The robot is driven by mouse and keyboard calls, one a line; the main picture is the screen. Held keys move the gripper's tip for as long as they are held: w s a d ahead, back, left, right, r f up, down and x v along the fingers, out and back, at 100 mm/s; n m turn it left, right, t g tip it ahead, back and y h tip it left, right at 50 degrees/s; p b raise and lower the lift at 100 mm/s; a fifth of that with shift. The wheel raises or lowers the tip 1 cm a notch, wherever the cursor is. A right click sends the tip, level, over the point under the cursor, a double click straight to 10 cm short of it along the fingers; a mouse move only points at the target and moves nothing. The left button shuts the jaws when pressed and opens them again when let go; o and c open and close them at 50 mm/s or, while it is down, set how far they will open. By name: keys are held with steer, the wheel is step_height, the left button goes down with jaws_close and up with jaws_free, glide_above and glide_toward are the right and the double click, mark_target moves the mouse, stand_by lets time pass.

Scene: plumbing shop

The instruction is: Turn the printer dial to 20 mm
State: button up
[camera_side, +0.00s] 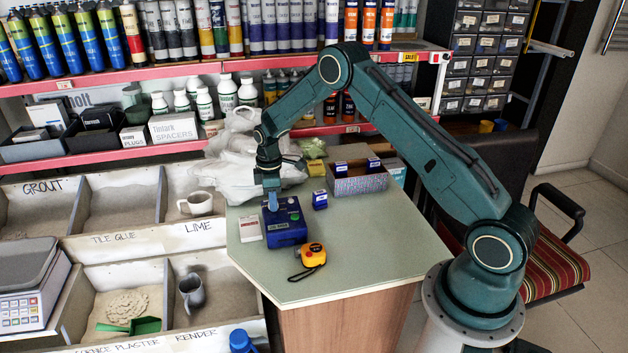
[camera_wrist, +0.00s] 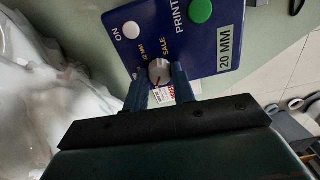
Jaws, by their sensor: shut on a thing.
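The blue printer (camera_side: 285,222) stands on the counter, below my gripper (camera_side: 271,203). In the wrist view the printer's blue face (camera_wrist: 150,14) shows a white button by "ON", a green button (camera_wrist: 200,11) by "PRINT", and a label reading "20 MM" (camera_wrist: 224,48). The grey dial (camera_wrist: 158,71) sits between the two fingertips of my gripper (camera_wrist: 159,80), which is shut on it. Words beside the dial include "SALE" and "MM", partly hidden by the dial and a finger. A dark reddish mark shows on the dial, but I cannot tell exactly which setting it points to.
A white card box (camera_side: 250,231) stands left of the printer and an orange tape measure (camera_side: 313,254) lies in front. Crumpled plastic bags (camera_side: 225,165) lie behind. The counter's front right (camera_side: 375,250) is clear.

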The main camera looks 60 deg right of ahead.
steer(key=shift+n, duration=0.4)
steer(key=o, duration=1)
steer(key=shift+r, duration=0.15)
step_height(320, 180, up, 14)
steer(key=shift+f, duration=0.2)
stand_by(0.3)
